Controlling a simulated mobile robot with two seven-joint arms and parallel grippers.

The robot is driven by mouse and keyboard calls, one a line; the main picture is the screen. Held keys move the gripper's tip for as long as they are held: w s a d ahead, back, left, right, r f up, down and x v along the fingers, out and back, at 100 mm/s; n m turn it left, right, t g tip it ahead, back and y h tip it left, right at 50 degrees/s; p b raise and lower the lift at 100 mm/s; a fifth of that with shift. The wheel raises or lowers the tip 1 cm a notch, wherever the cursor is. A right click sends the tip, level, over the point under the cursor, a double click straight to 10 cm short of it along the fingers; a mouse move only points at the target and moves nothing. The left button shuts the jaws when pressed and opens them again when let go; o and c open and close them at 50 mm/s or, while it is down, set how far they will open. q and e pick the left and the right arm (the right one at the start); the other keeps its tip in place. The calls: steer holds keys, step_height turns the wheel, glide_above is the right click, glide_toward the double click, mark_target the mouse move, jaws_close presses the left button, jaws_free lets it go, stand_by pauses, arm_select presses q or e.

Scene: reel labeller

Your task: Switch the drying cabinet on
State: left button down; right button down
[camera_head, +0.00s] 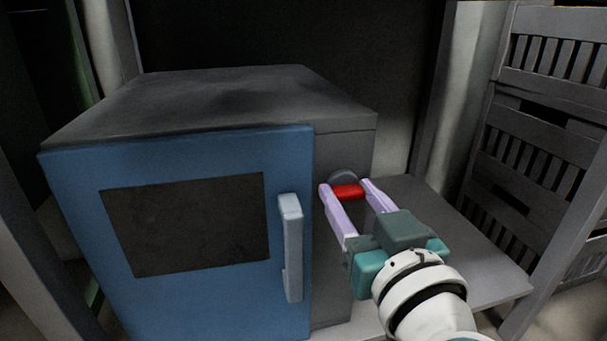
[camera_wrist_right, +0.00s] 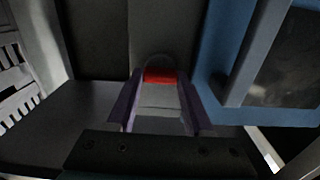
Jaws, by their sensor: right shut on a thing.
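The drying cabinet (camera_head: 220,100) is a grey box with a blue door (camera_head: 180,305), a dark window and a pale vertical handle (camera_head: 291,245). The door looks closed. A red switch part (camera_head: 347,191) with a grey round base (camera_head: 342,176) sits on the grey front panel right of the door. My right gripper (camera_head: 345,188) has its two lilac fingers on either side of the red part, shut on it. In the right wrist view the red part (camera_wrist_right: 160,76) lies between the fingertips. My left gripper is not in view.
The cabinet stands on a grey shelf (camera_head: 480,265) with clear room to its right. A grey slatted rack (camera_head: 545,120) stands at the far right. The blue door and handle are close beside my right fingers.

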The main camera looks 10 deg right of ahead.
steer(key=m+p, duration=0.1)
steer(key=m, duration=0.7)
steer(key=shift+d+m+p, duration=0.1)
steer(key=shift+m+p, duration=0.2)
steer(key=shift+p, duration=0.05)
steer(key=m, duration=0.4)
steer(key=shift+f+m, duration=0.1)
steer(key=shift+m, duration=0.2)
steer(key=shift+m+b, duration=0.4)
steer(key=shift+m, duration=1.8)
steer(key=c, duration=0.6)
jaws_free()
